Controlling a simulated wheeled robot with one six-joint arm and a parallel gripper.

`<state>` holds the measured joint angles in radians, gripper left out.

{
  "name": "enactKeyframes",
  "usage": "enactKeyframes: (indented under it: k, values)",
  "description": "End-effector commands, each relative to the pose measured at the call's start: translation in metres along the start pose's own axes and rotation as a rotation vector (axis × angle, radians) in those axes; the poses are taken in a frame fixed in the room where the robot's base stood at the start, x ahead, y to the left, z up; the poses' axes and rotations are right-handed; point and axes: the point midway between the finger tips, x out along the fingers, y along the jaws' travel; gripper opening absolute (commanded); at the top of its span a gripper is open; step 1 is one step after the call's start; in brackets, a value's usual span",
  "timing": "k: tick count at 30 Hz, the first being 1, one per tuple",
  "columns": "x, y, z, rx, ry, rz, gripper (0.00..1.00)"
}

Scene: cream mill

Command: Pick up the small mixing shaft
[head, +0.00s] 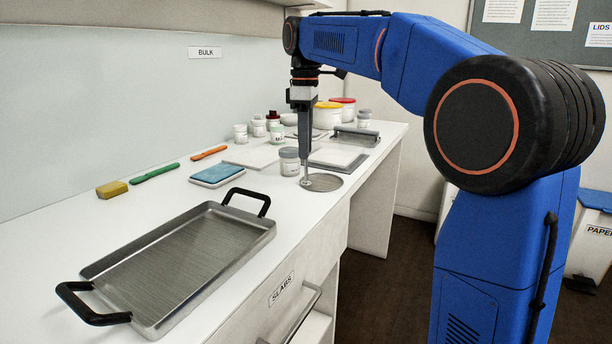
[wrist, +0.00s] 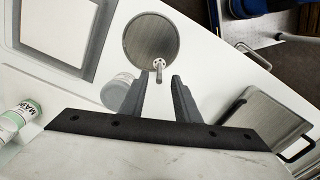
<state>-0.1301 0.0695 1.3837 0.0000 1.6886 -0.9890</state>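The small mixing shaft (head: 306,172) is a thin metal rod that stands upright on a round metal plate (head: 327,184) near the front edge of the counter. In the wrist view the shaft (wrist: 159,74) has a small pale foot with holes and rests on the round plate (wrist: 150,36). My gripper (head: 305,157) points straight down over the shaft. In the wrist view the two fingers of my gripper (wrist: 159,80) stand apart, one on each side of the shaft's upper end, with visible gaps. The fingers hide part of the shaft's top in the head view.
A grey-lidded jar (head: 289,162) stands close left of my gripper. A framed square slab (head: 338,158) lies behind the plate. A large metal tray (head: 190,250) with black handles fills the near counter. Several jars and tubs stand farther back.

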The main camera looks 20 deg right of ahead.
Motion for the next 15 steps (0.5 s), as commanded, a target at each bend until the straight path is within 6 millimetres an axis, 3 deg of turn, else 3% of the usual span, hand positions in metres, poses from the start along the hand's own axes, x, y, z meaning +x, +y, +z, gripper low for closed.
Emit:
enactKeyframes:
  k: [15]
  values:
    - [0.049,0.001,0.002,0.001,-0.001,-0.002,0.29]
